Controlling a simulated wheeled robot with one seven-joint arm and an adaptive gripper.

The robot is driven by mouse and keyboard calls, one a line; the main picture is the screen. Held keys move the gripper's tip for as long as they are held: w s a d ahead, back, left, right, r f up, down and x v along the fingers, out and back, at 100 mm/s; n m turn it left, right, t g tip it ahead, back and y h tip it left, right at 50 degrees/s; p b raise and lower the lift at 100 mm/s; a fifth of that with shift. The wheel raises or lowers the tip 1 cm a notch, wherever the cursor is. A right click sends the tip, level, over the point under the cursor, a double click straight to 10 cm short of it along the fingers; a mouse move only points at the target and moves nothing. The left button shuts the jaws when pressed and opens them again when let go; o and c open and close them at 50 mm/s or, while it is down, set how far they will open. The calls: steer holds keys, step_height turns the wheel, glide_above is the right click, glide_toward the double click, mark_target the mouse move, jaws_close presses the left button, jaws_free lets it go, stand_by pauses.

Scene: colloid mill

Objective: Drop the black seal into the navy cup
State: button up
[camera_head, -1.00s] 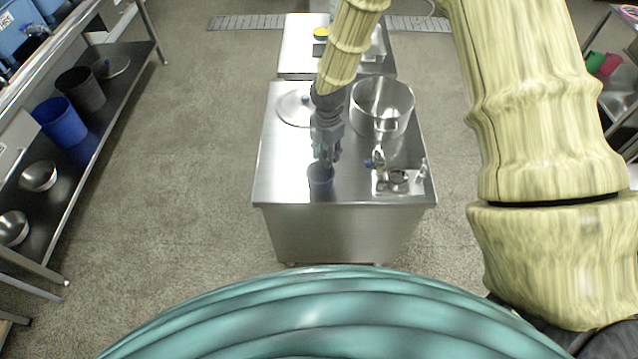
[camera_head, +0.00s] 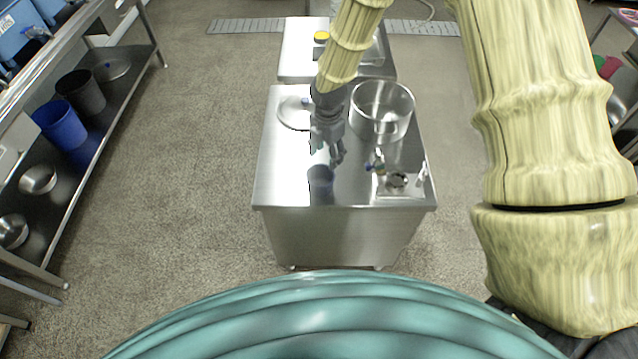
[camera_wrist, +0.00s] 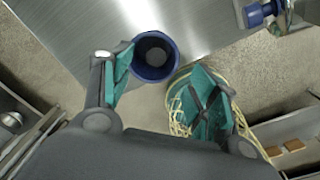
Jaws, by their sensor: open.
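The navy cup (camera_head: 319,186) stands upright near the front of the steel table, left of centre. In the wrist view the cup (camera_wrist: 155,56) shows from above, with a dark wall and a paler grey round patch at its bottom. My gripper (camera_head: 328,157) is just above and behind the cup.
A steel pot (camera_head: 382,112) stands at the back right of the table (camera_head: 283,180), with a round lid (camera_head: 293,113) at the back left. A blue-handled valve (camera_head: 376,164) and a small plate of parts (camera_head: 410,189) are right of the cup. The front left tabletop is clear.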

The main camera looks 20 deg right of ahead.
step_height(320, 180, up, 10)
steer(key=shift+r, duration=0.15)
stand_by(0.3)
stand_by(0.4)
steer(key=s+a+f+m+y+b, duration=0.25)
steer(key=s+f+m, duration=0.95)
steer(key=s+f, duration=0.8)
steer(key=s+d+f+m+h+b, duration=0.1)
steer(key=s+d+f+m, duration=0.2)
steer(key=s+f+m, duration=0.2)
steer(key=s+d+f+m+h+b, duration=0.1)
steer(key=s+f+m, duration=0.4)
steer(key=s, duration=0.6)
steer(key=shift+s+d+f+m, duration=0.2)
steer(key=shift+d+f+m, duration=0.2)
steer(key=shift+d+m, duration=0.6)
steer(key=shift+a+h, duration=0.1)
steer(key=shift+h, duration=0.15)
